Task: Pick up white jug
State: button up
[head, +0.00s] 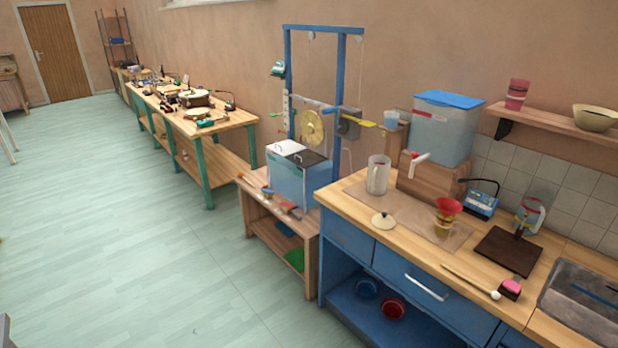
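A whitish, see-through jug (377,176) stands upright on the wooden counter (400,222) near its back left, beside the wooden box under the large container. Its handle is on the left side. I cannot tell whether anything is inside it. A second, clear jug (532,212) with red and blue on it stands farther right, by the tiled wall. My gripper does not show in this view.
A blue-lidded container (444,128) with a tap sits on a wooden box (432,182) right of the jug. A pale lid (383,221), a red funnel (447,206) on a yellow cup and a dark board (508,251) lie nearby. Floor (150,235) at left is open.

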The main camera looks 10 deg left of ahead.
aim_at(379, 169)
jog(key=u, duration=0.25)
jog(key=i+j+z, duration=0.15)
jog(key=i+j, duration=0.15)
jog(key=i, duration=0.2)
jog(key=i+j+z, duration=0.15)
jog(key=i+j, duration=0.25)
jog(key=i+j+z, duration=0.15)
jog(key=i+j, duration=0.3)
jog(key=i+j+z, duration=0.2)
jog(key=i+j, duration=0.25)
jog(key=i+j+z, duration=0.15)
jog(key=i+j, duration=0.25)
jog(key=j, duration=0.15)
jog(key=i+j+z, duration=0.15)
jog(key=i+j, duration=0.2)
jog(key=j, duration=0.25)
